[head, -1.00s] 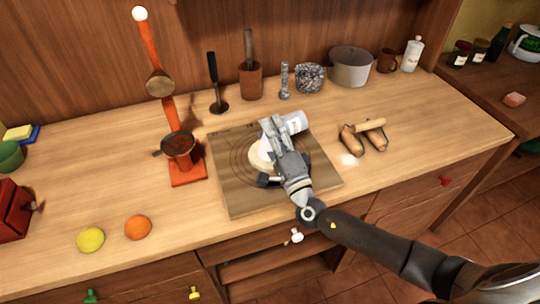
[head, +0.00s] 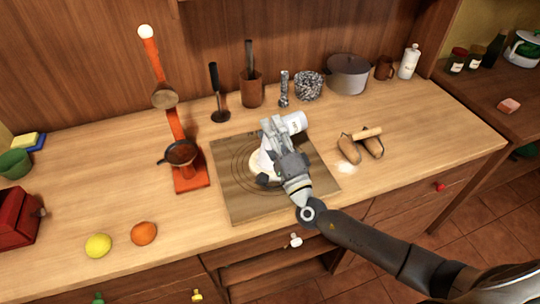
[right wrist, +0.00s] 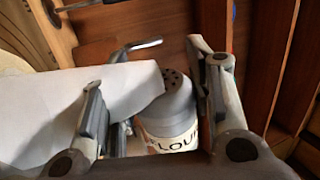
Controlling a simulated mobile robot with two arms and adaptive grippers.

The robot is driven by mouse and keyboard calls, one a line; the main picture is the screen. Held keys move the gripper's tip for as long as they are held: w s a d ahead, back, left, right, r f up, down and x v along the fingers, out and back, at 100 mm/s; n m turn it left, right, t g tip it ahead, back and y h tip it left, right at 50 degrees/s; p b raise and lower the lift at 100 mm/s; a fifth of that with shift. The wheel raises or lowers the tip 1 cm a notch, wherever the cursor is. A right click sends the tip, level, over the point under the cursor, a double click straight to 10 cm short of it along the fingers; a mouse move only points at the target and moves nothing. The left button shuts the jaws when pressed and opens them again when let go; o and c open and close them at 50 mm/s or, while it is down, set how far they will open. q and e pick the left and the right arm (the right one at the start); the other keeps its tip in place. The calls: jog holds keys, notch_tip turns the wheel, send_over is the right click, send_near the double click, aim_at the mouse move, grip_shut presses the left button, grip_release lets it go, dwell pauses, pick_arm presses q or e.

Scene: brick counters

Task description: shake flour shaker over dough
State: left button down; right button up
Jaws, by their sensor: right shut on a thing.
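The flour shaker (head: 295,122) is white and lies tilted in my right gripper (head: 272,132), above the board. In the right wrist view the shaker (right wrist: 172,122) shows a grey cap with holes and part of its lettering, between the fingers of my right gripper (right wrist: 155,85). The pale round dough (head: 259,172) lies on the wooden board below the gripper, which hides much of it. A whitish patch shows between gripper and dough; I cannot tell if it is falling flour. My left gripper is not in view.
The wooden board (head: 235,206) has ring markings. Right of it are a wooden-handled tool (head: 360,145) and a white powder patch (head: 346,167). An orange stand (head: 190,178) is close on the left. A lemon (head: 98,245) and an orange (head: 144,233) lie front left.

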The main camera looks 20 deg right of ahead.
notch_tip(320, 180, down, 4)
jog(key=b, duration=0.2)
jog(key=shift+r+b, duration=0.25)
jog(key=shift+b, duration=0.15)
notch_tip(320, 180, up, 4)
jog(key=p, duration=0.3)
jog(key=shift+f, duration=0.15)
notch_tip(320, 180, down, 4)
jog(key=b, duration=0.2)
jog(key=shift+r+b, duration=0.2)
jog(key=shift+b, duration=0.2)
notch_tip(320, 180, up, 4)
jog(key=p, duration=0.3)
jog(key=shift+f+p, duration=0.2)
jog(key=shift+p, duration=0.1)
notch_tip(320, 180, down, 4)
jog(key=b, duration=0.3)
jog(key=shift+w+r, duration=0.1)
jog(key=shift+r, duration=0.25)
